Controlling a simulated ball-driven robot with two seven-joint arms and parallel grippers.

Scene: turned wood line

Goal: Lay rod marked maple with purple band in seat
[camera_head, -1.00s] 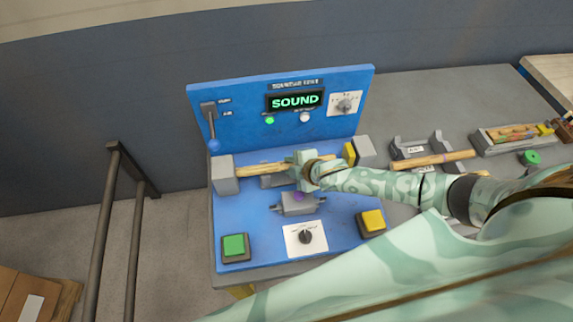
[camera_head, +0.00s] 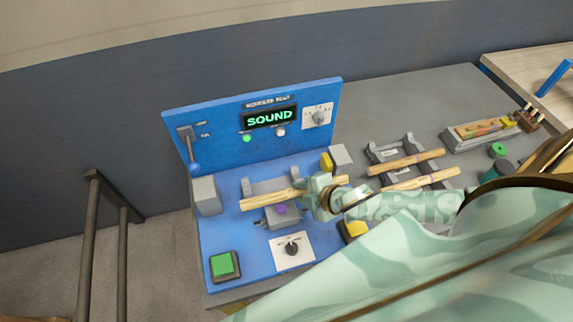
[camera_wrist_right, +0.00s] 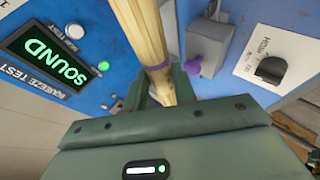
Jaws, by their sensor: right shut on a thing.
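A pale wooden rod (camera_head: 262,202) is held in my right gripper (camera_head: 318,193), above the blue test machine (camera_head: 225,262). In the right wrist view the rod (camera_wrist_right: 141,30) runs up and away from the shut jaws (camera_wrist_right: 165,88). A grey cradle (camera_head: 262,187) on the machine lies just behind the rod and is empty. The rod's left end is apart from the grey end block (camera_head: 206,195). My left gripper is not in view.
The display (camera_head: 270,118) reads SOUND with a green lamp lit. A lever (camera_head: 190,150) is at the left. Two rods (camera_head: 405,161) lie across a grey rack at the right. A tray (camera_head: 455,139) is farther right.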

